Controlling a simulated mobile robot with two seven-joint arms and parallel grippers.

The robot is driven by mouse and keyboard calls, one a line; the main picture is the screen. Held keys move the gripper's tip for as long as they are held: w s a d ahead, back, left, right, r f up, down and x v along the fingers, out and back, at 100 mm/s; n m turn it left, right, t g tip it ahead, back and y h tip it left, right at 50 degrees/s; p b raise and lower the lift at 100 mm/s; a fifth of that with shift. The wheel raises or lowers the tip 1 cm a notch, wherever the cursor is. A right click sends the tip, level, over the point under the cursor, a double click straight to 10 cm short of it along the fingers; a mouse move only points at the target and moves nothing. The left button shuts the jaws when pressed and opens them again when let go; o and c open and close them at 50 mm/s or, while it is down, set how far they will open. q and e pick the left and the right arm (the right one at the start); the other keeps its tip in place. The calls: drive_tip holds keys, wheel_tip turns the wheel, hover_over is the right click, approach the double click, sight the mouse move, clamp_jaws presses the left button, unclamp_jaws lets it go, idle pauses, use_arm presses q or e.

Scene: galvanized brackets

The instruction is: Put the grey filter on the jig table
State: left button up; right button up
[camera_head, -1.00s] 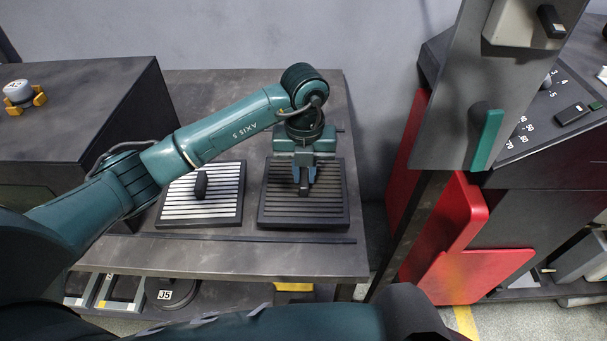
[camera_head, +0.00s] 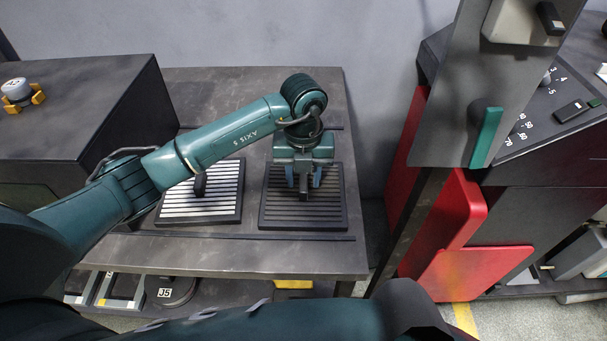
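A dark grey slatted filter (camera_head: 334,212) with an upright handle (camera_head: 304,188) lies flat on the brown-grey metal table (camera_head: 220,258). My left gripper (camera_head: 303,180) is above this filter, pointing down. Its two blue fingers are spread, one on each side of the handle, with a gap showing on both sides. Part of the filter's far side is hidden by the gripper. A second filter with white slats (camera_head: 215,208) and a black handle lies to its left, partly behind my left arm. My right gripper is not in view.
A dark cabinet (camera_head: 80,100) stands at the left with a white knob in a yellow holder (camera_head: 17,92) on top. Red panels (camera_head: 450,215) and a grey post with a green handle (camera_head: 487,137) stand at the right. The table's back is bare.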

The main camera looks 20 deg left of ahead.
sight(304, 181)
use_arm(q)
wheel_tip(304, 181, up, 12)
drive_tip(key=b, duration=0.1)
drive_tip(key=shift+r, duration=0.15)
idle(0.5)
